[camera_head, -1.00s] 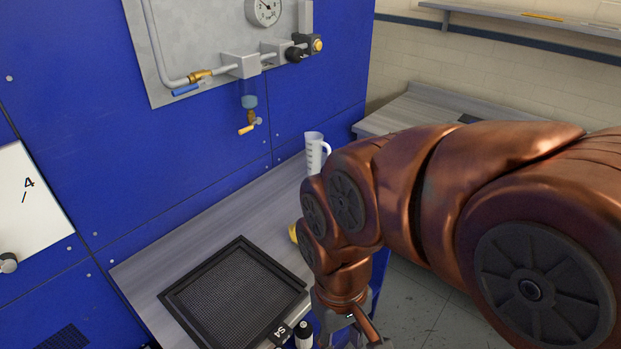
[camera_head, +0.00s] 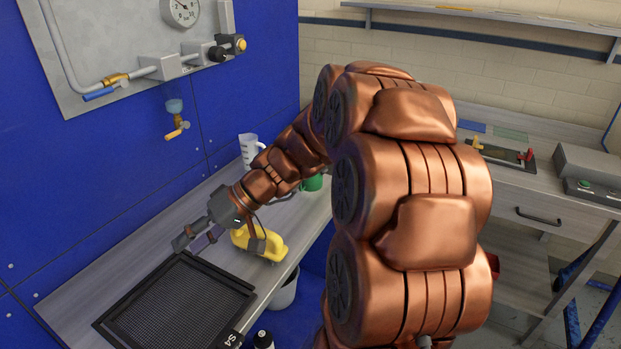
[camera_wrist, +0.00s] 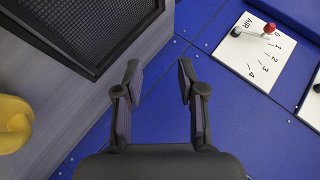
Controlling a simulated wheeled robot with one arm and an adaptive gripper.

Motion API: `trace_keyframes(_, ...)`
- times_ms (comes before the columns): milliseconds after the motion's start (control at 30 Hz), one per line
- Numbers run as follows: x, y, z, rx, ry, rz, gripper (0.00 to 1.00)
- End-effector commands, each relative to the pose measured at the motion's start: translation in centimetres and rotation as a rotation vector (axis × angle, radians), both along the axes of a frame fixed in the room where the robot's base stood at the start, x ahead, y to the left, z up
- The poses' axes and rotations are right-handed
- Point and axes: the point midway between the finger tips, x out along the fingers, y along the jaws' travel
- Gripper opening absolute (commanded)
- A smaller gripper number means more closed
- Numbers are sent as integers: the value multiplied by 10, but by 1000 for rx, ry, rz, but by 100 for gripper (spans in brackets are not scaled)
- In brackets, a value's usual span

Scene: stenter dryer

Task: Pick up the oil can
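A yellow rounded object (camera_head: 268,245) lies on the grey bench, just right of my gripper (camera_head: 187,240) in the head view. It also shows at the left edge of the wrist view (camera_wrist: 14,122), cut off. I cannot tell for sure that it is the oil can. A green object (camera_head: 312,183) stands farther back on the bench, partly hidden by my arm. In the wrist view my gripper (camera_wrist: 159,82) is open, with nothing between its fingers. It hangs near the black mesh tray, facing the blue panel, apart from the yellow object.
A black mesh tray (camera_head: 178,310) lies on the bench in front. A grey bucket (camera_head: 286,291) and a dark bottle with white (camera_head: 263,340) are near the bench's front edge. A blue machine wall (camera_head: 110,150) rises behind, with pipes and valves.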

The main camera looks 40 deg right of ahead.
Motion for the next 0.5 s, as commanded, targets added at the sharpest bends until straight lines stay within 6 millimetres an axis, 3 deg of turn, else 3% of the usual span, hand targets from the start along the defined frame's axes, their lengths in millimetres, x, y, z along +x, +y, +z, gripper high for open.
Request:
trace_keyframes(100, 42, -55, -2, 66, -145, -117, 39)
trace_keyframes(233, 77, -130, 0, 93, -319, -259, 39)
trace_keyframes(367, 96, -220, -2, 80, -488, -426, 39)
trace_keyframes(500, 95, -320, -10, 18, -647, -606, 39)
